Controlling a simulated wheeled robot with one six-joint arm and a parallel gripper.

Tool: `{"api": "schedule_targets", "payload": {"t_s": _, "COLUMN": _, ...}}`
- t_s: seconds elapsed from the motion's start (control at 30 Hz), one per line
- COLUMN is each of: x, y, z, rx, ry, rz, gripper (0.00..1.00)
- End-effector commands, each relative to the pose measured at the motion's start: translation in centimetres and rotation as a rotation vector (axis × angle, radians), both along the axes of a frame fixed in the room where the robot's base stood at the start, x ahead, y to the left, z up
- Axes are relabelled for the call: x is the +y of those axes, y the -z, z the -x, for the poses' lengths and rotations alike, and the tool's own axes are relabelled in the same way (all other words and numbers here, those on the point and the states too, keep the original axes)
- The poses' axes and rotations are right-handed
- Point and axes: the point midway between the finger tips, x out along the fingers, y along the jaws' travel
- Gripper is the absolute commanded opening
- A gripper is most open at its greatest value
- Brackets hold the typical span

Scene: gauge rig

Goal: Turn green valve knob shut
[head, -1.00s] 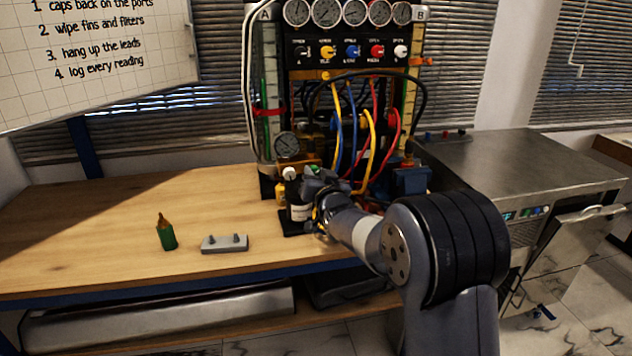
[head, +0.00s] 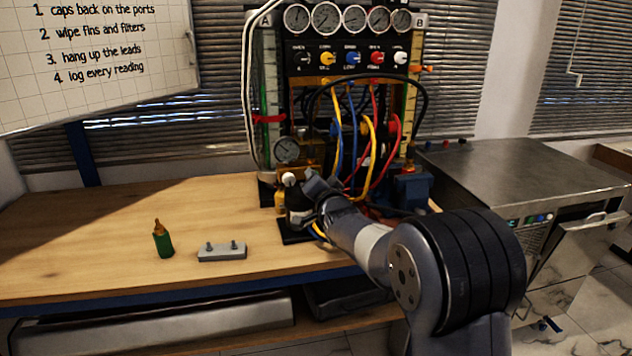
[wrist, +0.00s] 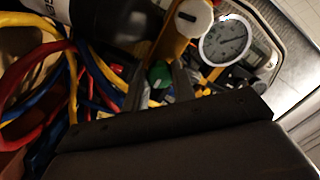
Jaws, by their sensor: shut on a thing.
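The green valve knob (wrist: 160,73) shows in the wrist view between the two fingertips of my gripper (wrist: 160,85). The fingers are shut on it, one on each side. In the head view my gripper (head: 318,187) is at the front of the gauge rig, beside the small gauge and the white-capped bottle, and it hides the green knob there. How far the knob is turned cannot be made out.
A small round gauge (wrist: 225,40) and a white cap (wrist: 193,17) are close to the fingers. Yellow, red and blue hoses (head: 368,140) hang right of my gripper. A green bottle (head: 163,240) and a grey block (head: 222,252) stand on the bench. The bench's left side is clear.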

Motion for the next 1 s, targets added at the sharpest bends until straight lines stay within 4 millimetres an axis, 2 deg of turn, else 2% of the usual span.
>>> {"api": "schedule_targets", "payload": {"t_s": 0.3, "x": 0.0, "y": 0.0, "z": 0.0, "rx": 0.0, "ry": 0.001, "rz": -0.003, "gripper": 0.02}}
{"api": "schedule_targets", "payload": {"t_s": 0.33, "x": 0.0, "y": 0.0, "z": 0.0, "rx": 0.0, "ry": 0.001, "rz": -0.003, "gripper": 0.26}}
{"api": "schedule_targets", "payload": {"t_s": 0.6, "x": 0.0, "y": 0.0, "z": 0.0, "rx": 0.0, "ry": 0.001, "rz": -0.002, "gripper": 0.47}}
{"api": "schedule_targets", "payload": {"t_s": 0.87, "x": 0.0, "y": 0.0, "z": 0.1, "rx": 0.0, "ry": 0.0, "rz": -0.001, "gripper": 0.47}}
{"api": "schedule_targets", "payload": {"t_s": 1.0, "x": -0.4, "y": -0.1, "z": 1.0, "rx": 0.0, "ry": 0.001, "rz": -0.001, "gripper": 0.47}}
